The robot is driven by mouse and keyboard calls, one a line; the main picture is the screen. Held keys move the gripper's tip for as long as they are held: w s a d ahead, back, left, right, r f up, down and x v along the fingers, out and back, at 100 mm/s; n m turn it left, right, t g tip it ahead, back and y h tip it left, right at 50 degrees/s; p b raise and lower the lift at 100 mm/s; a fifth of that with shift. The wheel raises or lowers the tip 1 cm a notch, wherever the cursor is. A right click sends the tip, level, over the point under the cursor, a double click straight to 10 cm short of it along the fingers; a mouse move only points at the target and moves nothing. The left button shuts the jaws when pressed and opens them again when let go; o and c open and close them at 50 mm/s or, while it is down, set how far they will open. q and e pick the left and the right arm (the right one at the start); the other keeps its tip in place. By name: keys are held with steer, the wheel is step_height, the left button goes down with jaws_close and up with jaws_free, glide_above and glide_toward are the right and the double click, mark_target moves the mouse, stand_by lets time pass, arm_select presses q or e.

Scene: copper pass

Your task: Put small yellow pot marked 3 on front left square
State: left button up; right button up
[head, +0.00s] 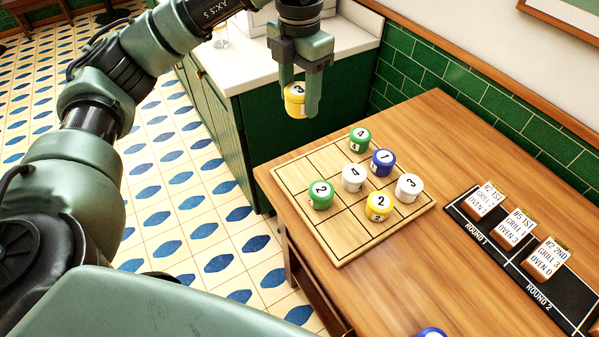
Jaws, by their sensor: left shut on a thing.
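My left gripper (299,104) is shut on a small yellow pot (294,99) and holds it up in the air, to the upper left of the wooden board. The dark mark on the held pot's white top looks like a 3, but it is small and partly covered by a finger. The gridded square board (339,250) lies on the wooden table. Bare squares show at its left corner and along its edge nearest me. My right gripper is not in view.
On the board stand green pots (321,194) and (360,139), white pots (353,177) and (408,187), a blue pot (382,162) and another yellow pot (378,205), its top marked 2. A black ticket strip (520,267) lies right. A blue-topped thing (431,332) is cut off below.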

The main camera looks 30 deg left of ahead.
arm_select(q)
glide_above(299, 175)
step_height(299, 175, down, 14)
steer(key=shift+s+f, duration=0.1)
steer(key=shift+f, duration=0.15)
step_height(299, 175, down, 5)
steer(key=shift+f+p, duration=0.1)
steer(key=shift+p, duration=0.6)
steer(key=shift+f, duration=0.1)
steer(key=shift+f, duration=0.15)
steer(key=o, duration=1.5)
